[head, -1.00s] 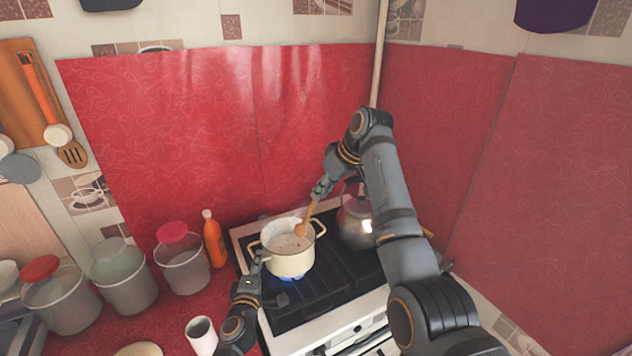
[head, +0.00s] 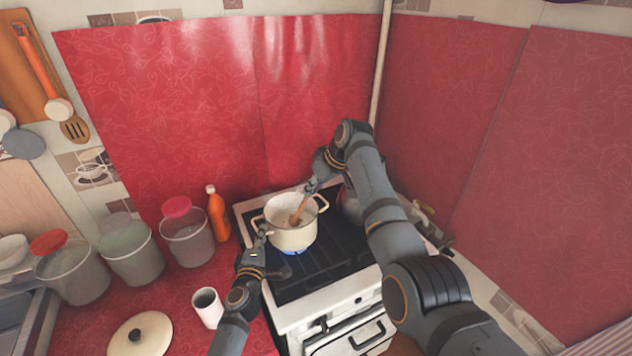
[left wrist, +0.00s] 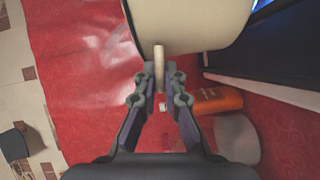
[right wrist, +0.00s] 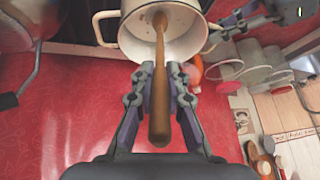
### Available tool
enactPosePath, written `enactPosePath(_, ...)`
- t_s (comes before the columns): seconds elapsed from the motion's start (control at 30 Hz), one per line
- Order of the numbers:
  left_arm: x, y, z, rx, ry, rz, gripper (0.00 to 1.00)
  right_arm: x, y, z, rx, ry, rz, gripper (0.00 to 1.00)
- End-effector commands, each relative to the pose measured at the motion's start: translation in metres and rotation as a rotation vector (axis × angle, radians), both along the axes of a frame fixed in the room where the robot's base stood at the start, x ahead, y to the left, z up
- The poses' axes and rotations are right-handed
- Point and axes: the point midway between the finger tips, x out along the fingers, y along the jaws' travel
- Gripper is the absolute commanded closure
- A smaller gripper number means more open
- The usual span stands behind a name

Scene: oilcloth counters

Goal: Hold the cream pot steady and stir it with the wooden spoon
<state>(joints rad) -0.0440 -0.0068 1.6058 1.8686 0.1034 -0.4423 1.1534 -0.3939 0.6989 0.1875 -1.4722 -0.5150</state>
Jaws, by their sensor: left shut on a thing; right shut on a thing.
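The cream pot (head: 291,238) stands upright on the stove over a blue flame (head: 294,252). My left gripper (head: 264,236) is at its left side, shut on the pot's handle; the left wrist view shows the handle (left wrist: 159,62) between the fingers. My right gripper (head: 311,187) is above the pot's right rim, shut on the wooden spoon (head: 298,214). In the right wrist view the spoon (right wrist: 160,80) runs from between the fingers down into the pot, its head at the inside bottom.
A metal kettle (head: 351,205) stands right of the pot, partly behind my right arm. An orange bottle (head: 217,214), lidded containers (head: 187,238), a white cup (head: 208,308) and a pot lid (head: 139,336) are on the red counter at left.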

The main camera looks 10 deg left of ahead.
Motion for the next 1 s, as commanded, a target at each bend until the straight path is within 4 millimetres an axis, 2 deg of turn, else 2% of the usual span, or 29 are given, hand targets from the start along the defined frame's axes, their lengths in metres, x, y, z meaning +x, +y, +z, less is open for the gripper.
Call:
enactPosePath(0.33,-0.001,0.000,-0.002,0.004,0.003,0.000,1.00,0.004,0.008,-0.021,0.001,0.001,0.000,1.00)
enactPosePath(0.77,-0.001,0.000,-0.002,0.004,0.003,0.000,1.00,0.005,0.009,-0.023,0.001,-0.001,0.000,1.00)
enactPosePath(1.0,-0.001,0.000,-0.002,0.004,0.004,0.000,1.00,0.012,-0.003,-0.023,-0.001,-0.001,0.000,1.00)
